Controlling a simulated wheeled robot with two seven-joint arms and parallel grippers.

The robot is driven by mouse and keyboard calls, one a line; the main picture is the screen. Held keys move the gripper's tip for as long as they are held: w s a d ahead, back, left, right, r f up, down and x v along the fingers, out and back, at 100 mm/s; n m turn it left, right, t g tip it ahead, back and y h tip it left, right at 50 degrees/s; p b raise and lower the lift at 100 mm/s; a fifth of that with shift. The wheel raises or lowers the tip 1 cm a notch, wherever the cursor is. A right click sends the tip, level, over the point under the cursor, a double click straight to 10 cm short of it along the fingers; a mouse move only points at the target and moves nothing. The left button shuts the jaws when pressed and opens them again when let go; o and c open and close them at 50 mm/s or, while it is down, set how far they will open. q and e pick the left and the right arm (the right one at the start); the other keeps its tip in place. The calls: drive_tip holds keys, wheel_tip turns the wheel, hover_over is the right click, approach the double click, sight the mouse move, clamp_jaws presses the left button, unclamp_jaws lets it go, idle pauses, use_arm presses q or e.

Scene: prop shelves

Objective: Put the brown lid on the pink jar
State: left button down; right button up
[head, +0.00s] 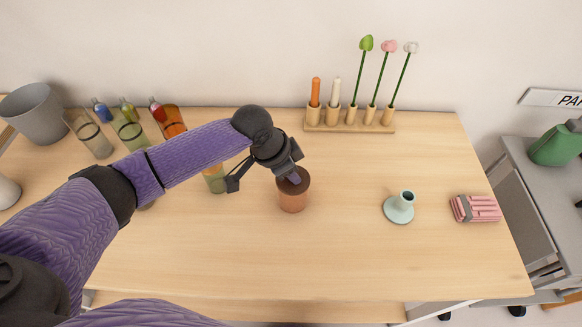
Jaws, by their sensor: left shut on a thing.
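The pink jar (293,202) stands upright near the middle of the table. The brown lid (304,184) is at the jar's mouth, level with its top. From this angle I cannot tell whether the lid rests fully on the rim or is held just above it. My left gripper (291,177) reaches in from the left, is shut on the lid and hides part of it. My right gripper is out of view.
A wooden holder (348,126) with candles and flowers stands behind. A pale blue candlestick (399,209) and a pink bundle (475,209) lie to the right. Glasses and bottles stand at the left, beside a grey bin (36,112). The table's front is clear.

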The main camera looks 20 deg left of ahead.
use_arm(q)
drive_tip(key=shift+c, duration=2.2)
unclamp_jaws()
drive_tip(key=p+v, duration=0.3)
drive_tip(key=v, duration=0.7)
drive_tip(key=shift+d, duration=0.1)
